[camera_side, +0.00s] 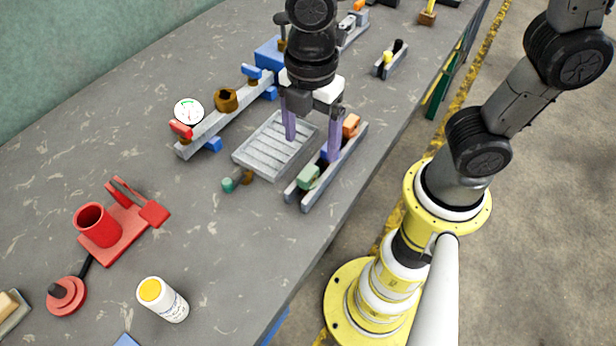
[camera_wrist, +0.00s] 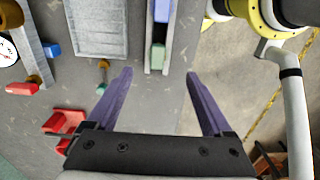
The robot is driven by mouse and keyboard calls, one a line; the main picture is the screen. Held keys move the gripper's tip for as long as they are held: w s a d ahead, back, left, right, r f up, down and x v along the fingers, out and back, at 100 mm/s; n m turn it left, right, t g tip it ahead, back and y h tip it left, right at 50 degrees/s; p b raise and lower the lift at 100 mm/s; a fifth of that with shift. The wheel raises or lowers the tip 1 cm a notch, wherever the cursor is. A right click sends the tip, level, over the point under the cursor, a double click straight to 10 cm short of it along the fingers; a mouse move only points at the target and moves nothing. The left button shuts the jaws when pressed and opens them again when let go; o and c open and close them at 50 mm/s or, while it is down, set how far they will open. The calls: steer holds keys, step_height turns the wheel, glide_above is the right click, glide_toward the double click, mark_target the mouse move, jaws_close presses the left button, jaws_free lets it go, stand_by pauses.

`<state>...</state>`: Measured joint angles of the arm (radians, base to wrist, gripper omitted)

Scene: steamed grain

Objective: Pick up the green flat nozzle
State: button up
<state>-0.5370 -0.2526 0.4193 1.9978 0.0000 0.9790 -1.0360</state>
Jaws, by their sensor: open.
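The green flat nozzle looks to be the green block (camera_side: 308,177) at the near end of a narrow grey rack (camera_side: 291,196). In the wrist view the green block (camera_wrist: 158,56) sits in the rack (camera_wrist: 148,62), just beyond the line between my fingertips. A blue block (camera_wrist: 162,10) and an orange block (camera_side: 351,125) stand farther along the same rack. My gripper (camera_side: 312,148) is open with purple fingers, over the rack and tray area, and it also shows in the wrist view (camera_wrist: 158,74). Nothing is between the fingers. The right finger partly hides the blue block in the side view.
A ribbed grey tray (camera_side: 262,150) lies left of the rack. A small green-ended brass part (camera_side: 229,184) lies by its near edge. A long rail with a gauge (camera_side: 189,111) is farther left. A red fixture (camera_side: 98,226) and a white bottle (camera_side: 163,300) stand nearer.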

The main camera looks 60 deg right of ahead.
mark_target(308, 172)
steer(key=f, duration=0.9)
steer(key=shift+w+a+f, duration=0.1)
steer(key=shift+w+f, duration=0.05)
steer(key=shift+w, duration=0.05)
jaws_close()
stand_by(0.3)
